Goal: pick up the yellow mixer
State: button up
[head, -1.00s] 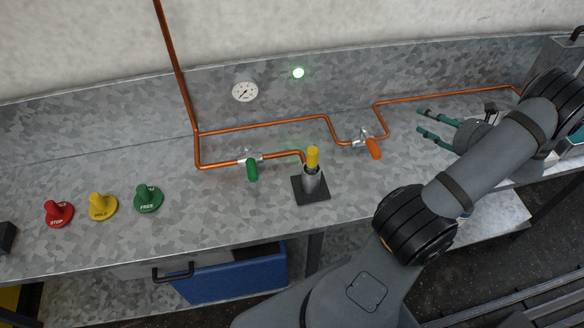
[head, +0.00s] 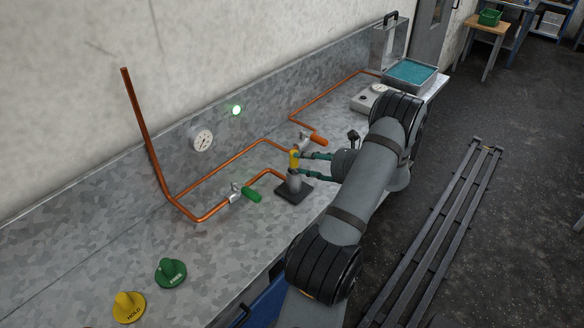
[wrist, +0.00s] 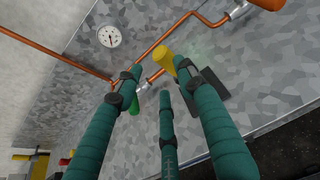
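The yellow mixer (head: 294,158) stands upright in a grey cylindrical holder (head: 294,181) on a black square base (head: 293,192) on the bench. In the wrist view the yellow mixer (wrist: 165,58) shows beside the tip of the right finger, which hides part of it and its holder. My gripper (head: 304,165), with green fingers, points left at the mixer and holder. In the wrist view my gripper (wrist: 158,72) has its fingers spread apart with nothing held. I cannot tell whether a fingertip touches the mixer.
Copper pipes with a green-handled valve (head: 250,195) and an orange-handled valve (head: 318,140) run close behind the holder. A gauge (head: 202,139) and a green light (head: 236,110) are on the back panel.

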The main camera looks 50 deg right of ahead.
aim_at(296, 160)
jog(key=shift+w+d+f+p, duration=0.2)
jog(key=shift+w+f, duration=0.1)
jog(key=shift+w, duration=0.3)
jog(key=shift+w+d+f+p, duration=0.15)
jog(key=shift+w+d+f, duration=0.1)
jog(key=shift+w, duration=0.3)
jog(key=p+x, duration=0.1)
jog(key=x, duration=0.1)
jog(key=p+x, duration=0.1)
jog(key=x, duration=0.1)
jog(key=shift+w+f, duration=0.25)
jog(key=shift+f, duration=0.25)
grip_shut()
jog(key=shift+r, duration=0.1)
